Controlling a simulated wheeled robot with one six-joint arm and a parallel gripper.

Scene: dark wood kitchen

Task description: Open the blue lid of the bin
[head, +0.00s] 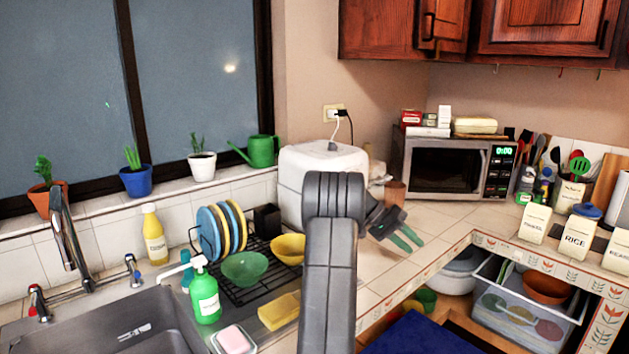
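A flat dark blue surface (425,335), which looks like the lid of the bin, shows at the bottom edge of the head view, below the counter. Its near part is cut off by the frame, and the bin's body is not visible. My arm rises through the middle of the view. My gripper (406,238) is at the right of the arm, in front of the microwave at about counter height and well apart from the blue surface. Its two green-tipped fingers point down and right with a gap between them, and nothing shows between them.
The counter edge and an open lower shelf with a clear drawer (530,310) lie right of the blue surface. A microwave (455,167) stands behind the gripper. A dish rack (250,275) and sink (140,325) are at left. Canisters, including rice (577,238), line the right counter.

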